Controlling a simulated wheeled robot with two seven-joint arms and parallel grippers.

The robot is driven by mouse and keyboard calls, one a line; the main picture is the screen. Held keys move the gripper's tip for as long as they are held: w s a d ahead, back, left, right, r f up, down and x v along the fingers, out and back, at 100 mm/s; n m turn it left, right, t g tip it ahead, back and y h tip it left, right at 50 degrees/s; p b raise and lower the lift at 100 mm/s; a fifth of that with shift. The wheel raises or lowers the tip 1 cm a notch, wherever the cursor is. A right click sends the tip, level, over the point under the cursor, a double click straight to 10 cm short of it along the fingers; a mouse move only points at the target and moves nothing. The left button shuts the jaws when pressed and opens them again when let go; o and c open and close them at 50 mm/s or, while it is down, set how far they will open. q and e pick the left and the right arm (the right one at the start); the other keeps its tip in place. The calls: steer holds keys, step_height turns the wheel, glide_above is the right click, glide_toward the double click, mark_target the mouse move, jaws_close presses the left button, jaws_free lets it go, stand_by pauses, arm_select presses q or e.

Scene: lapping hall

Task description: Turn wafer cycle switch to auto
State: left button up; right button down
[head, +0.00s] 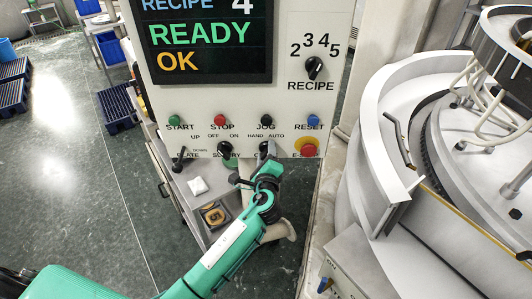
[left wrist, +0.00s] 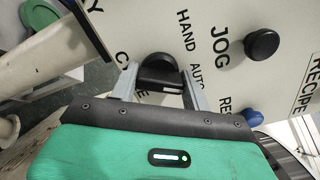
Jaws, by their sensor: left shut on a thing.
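The wafer cycle switch is a black rotary knob (head: 268,147) low on the white control panel, under the HAND and AUTO labels and the JOG button. My left gripper (head: 267,168) reaches it from below in the head view and covers part of it and its label. In the left wrist view the two fingers of the left gripper (left wrist: 165,85) are shut on the sides of the black knob (left wrist: 158,68). The HAND and AUTO labels show beside it. I cannot tell clearly which label its pointer faces. My right gripper is out of view.
Close to the knob are the slurry switch (head: 225,148), the red emergency stop (head: 308,148) and the black JOG button (head: 266,120). The display (head: 208,40) reads READY, OK. A lapping machine (head: 440,150) stands to the right; a small cart (head: 190,190) stands below left.

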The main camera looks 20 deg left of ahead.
arm_select(q)
steer(key=shift+f, duration=0.1)
steer(key=o, duration=1)
steer(key=shift+c, duration=0.2)
steer(key=shift+s, duration=0.1)
steer(key=b+v, duration=0.5)
steer(key=v, duration=0.8)
steer(key=shift+s+d, duration=0.15)
steer(key=shift+s, duration=0.15)
